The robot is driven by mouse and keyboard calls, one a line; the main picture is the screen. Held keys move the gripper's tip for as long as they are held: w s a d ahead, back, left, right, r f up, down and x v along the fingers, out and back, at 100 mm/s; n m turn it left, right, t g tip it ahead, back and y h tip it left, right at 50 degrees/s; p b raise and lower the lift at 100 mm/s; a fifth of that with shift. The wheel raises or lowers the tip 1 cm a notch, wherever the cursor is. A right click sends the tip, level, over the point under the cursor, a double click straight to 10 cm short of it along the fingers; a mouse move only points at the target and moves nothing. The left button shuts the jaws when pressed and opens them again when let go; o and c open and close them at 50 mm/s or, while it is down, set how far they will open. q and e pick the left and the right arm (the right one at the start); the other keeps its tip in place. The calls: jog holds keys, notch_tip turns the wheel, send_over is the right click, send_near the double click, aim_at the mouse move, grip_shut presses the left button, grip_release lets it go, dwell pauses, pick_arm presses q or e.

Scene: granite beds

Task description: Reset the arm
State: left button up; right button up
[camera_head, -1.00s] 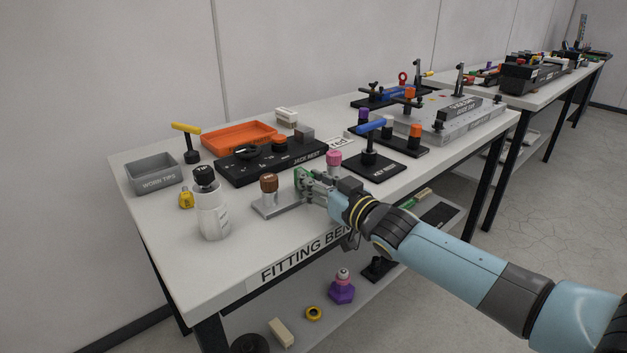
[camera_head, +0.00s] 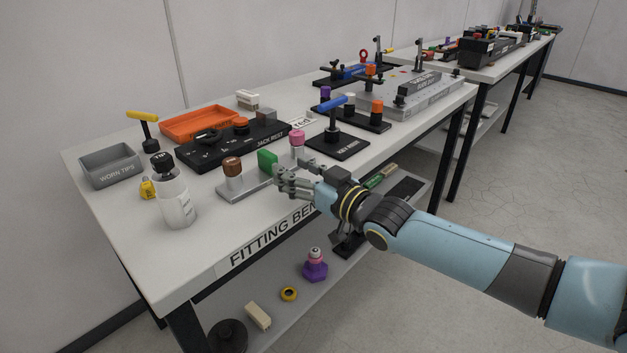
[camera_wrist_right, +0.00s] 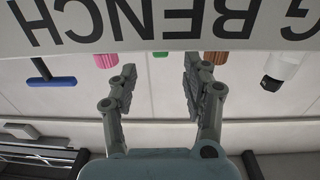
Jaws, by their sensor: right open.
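My right gripper (camera_head: 280,182) is open and empty at the front edge of the fitting bench (camera_head: 215,225). My left gripper is not in view.
A brown-capped peg (camera_head: 232,168) stands on the plate and a pink-capped peg (camera_head: 297,141) behind the gripper. A white bottle (camera_head: 176,200) stands left. A black key rest (camera_head: 337,144) with a blue T-handle is right. The lower shelf (camera_head: 330,275) holds loose parts.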

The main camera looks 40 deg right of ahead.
jog(key=s, duration=0.6)
jog(key=shift+s, duration=0.3)
jog(key=shift+d, duration=0.1)
